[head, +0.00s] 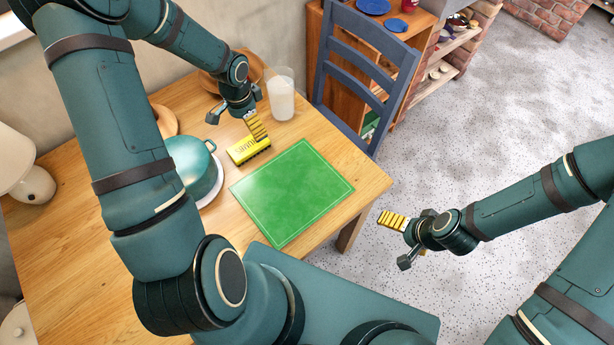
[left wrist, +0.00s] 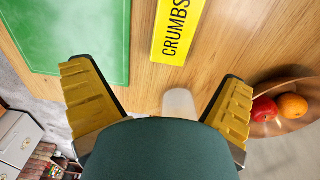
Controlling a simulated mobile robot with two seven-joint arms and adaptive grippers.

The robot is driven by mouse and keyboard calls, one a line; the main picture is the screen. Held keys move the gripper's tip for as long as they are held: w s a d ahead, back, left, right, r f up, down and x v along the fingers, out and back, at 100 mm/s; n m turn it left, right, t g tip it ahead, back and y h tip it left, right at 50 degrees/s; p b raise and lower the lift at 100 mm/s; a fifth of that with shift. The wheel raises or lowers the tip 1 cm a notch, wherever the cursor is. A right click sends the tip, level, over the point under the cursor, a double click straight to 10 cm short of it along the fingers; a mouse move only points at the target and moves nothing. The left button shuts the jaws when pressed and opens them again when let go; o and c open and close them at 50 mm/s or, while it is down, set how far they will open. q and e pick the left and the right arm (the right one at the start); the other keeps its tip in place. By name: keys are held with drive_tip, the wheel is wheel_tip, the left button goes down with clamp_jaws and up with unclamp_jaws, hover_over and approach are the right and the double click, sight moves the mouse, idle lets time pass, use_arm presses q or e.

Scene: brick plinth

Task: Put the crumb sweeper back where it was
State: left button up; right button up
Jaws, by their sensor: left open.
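The crumb sweeper (head: 248,150) is a yellow block with black bristles along one side. It lies on the wooden table between the teal pot and the green mat (head: 292,190). The left wrist view shows its yellow face with the word CRUMBS (left wrist: 176,32), ahead of the fingers and apart from them. My left gripper (head: 237,128) is open and empty, above the table just behind the sweeper; its spread fingers also show in the left wrist view (left wrist: 156,75). My right gripper (head: 400,241) looks open and empty, beyond the table's right edge above the floor.
A teal pot (head: 190,165) stands left of the sweeper. A glass of milk (head: 281,97) stands behind the mat, near my left gripper. A wooden bowl with fruit (left wrist: 290,108) is close by. A blue chair (head: 350,75) stands at the table's far edge.

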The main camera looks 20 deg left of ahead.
use_arm(q)
drive_tip(key=s+d+f+n+h, duration=0.1)
drive_tip(key=d, duration=0.5)
drive_tip(key=s+d+f+n+h, duration=0.1)
drive_tip(key=d+f, duration=0.1)
drive_tip(key=d, duration=0.4)
drive_tip(key=s+d+f+t+h, duration=0.1)
drive_tip(key=d+f, duration=0.1)
drive_tip(key=d, duration=0.4)
drive_tip(key=shift+f+n, duration=0.25)
drive_tip(key=shift+n, duration=0.15)
drive_tip(key=shift+n+h, duration=0.3)
drive_tip(key=shift+n, duration=0.4)
drive_tip(key=d, duration=0.1)
drive_tip(key=s+d, duration=0.1)
drive_tip(key=s+d+f, duration=0.1)
drive_tip(key=d, duration=0.1)
drive_tip(key=s+d+n, duration=0.1)
drive_tip(key=s+d, duration=0.1)
drive_tip(key=s+d+f+n, duration=0.1)
drive_tip(key=s+d, duration=0.1)
drive_tip(key=shift+s+d+f+n+t, duration=0.2)
drive_tip(key=shift+s+n+t, duration=0.1)
drive_tip(key=shift+s+t, duration=0.1)
drive_tip(key=shift+s+f, duration=0.1)
drive_tip(key=shift+s, duration=0.05)
drive_tip(key=shift+c, duration=0.3)
